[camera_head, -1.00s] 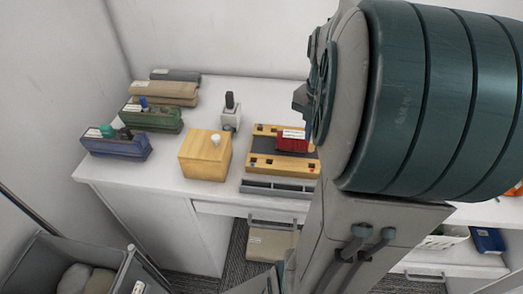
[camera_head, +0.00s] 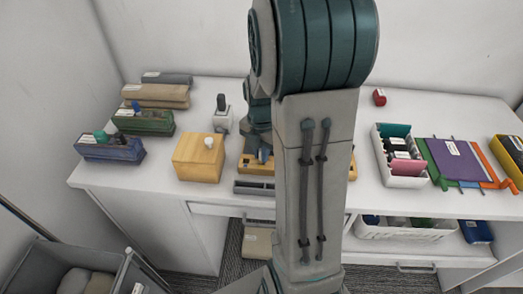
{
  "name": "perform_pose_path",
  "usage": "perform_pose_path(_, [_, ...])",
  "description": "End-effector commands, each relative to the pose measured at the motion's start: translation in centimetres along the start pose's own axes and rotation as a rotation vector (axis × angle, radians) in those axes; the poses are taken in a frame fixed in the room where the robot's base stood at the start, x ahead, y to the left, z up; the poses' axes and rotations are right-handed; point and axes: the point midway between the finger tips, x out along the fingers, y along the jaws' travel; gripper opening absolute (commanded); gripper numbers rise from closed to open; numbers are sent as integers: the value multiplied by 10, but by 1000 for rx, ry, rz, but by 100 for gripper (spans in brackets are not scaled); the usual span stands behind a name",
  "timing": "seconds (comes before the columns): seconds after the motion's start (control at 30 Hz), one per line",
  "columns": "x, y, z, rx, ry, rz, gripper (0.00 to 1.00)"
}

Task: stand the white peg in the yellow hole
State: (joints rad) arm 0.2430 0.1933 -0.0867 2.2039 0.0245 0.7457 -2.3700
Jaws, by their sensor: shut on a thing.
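A wooden board (camera_head: 243,165) lies at the table's middle, mostly hidden behind my arm. No yellow hole can be made out on it. A small white peg or knob (camera_head: 209,142) stands upright on top of a wooden block (camera_head: 200,165) left of the board; I cannot tell whether it is the task's peg. A teal wrist part of my arm comes down over the board's back left. The fingertips of my gripper are hidden behind my arm, so anything between them is hidden too.
Blue (camera_head: 110,152) and green (camera_head: 144,125) trays with pegs stand on the left. A grey stand with a dark knob (camera_head: 221,104) is behind the block. A white bin (camera_head: 404,180), a purple folder (camera_head: 452,160) and a small red object (camera_head: 379,97) are on the right.

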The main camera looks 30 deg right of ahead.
Motion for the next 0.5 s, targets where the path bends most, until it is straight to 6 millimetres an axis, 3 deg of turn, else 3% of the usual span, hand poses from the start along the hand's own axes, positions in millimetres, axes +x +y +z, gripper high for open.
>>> perform_pose_path(0.37, [6, 0, 0, 1, 0, 1, 0])
perform_pose_path(0.4, [4, 0, 0, 0, 0, 1, 24])
perform_pose_path(0.43, [4, 0, 0, 0, 0, 1, 32])
perform_pose_path(0.5, [4, 0, 0, 0, 0, 0, 35])
